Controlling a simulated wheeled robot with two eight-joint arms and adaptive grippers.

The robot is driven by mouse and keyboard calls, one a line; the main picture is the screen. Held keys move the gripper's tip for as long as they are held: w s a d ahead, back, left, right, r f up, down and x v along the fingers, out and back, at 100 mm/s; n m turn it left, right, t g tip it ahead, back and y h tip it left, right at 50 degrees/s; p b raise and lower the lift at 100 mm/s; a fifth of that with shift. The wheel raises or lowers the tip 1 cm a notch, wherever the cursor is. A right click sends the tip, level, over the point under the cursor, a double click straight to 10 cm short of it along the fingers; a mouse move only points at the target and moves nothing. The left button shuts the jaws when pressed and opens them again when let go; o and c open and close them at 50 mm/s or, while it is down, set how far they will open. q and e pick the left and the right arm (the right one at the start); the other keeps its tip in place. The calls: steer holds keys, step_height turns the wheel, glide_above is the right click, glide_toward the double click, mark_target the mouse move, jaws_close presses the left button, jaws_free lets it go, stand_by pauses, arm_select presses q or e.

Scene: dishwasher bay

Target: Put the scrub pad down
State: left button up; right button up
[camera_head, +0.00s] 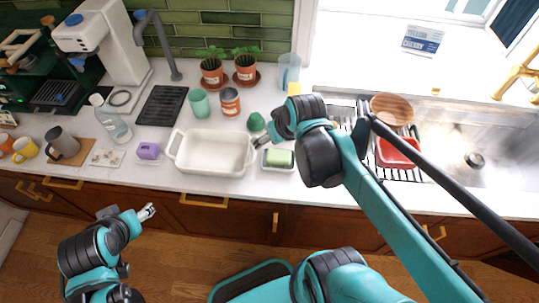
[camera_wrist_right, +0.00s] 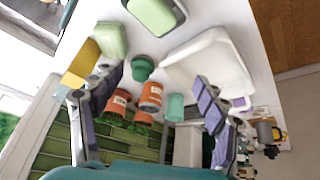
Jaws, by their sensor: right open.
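A light green scrub pad (camera_head: 279,158) lies on a small pale dish (camera_head: 266,166) on the counter, just right of the white baking dish. In the right wrist view the pad (camera_wrist_right: 154,13) lies inside the dish's rim at the top edge. My right gripper (camera_head: 263,143) is above the counter beside the pad's dish, near the right end of the baking dish.
The white baking dish (camera_head: 212,151) stands left of the pad. A dark green item (camera_head: 256,122), an orange can (camera_head: 230,101) and potted plants (camera_head: 245,70) are behind. A rack with a red dish (camera_head: 397,152) stands right. A yellow block (camera_wrist_right: 80,65) shows in the wrist view.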

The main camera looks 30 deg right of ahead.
steer(key=s+a+f+m+t, duration=0.1)
steer(key=s+a, duration=0.3)
steer(key=s, duration=0.1)
steer(key=shift+s+a, duration=0.15)
steer(key=shift+s, duration=0.15)
steer(key=shift+f, duration=0.15)
step_height(320, 180, down, 4)
steer(key=b, duration=0.4)
steer(key=shift+f, duration=0.1)
stand_by(0.3)
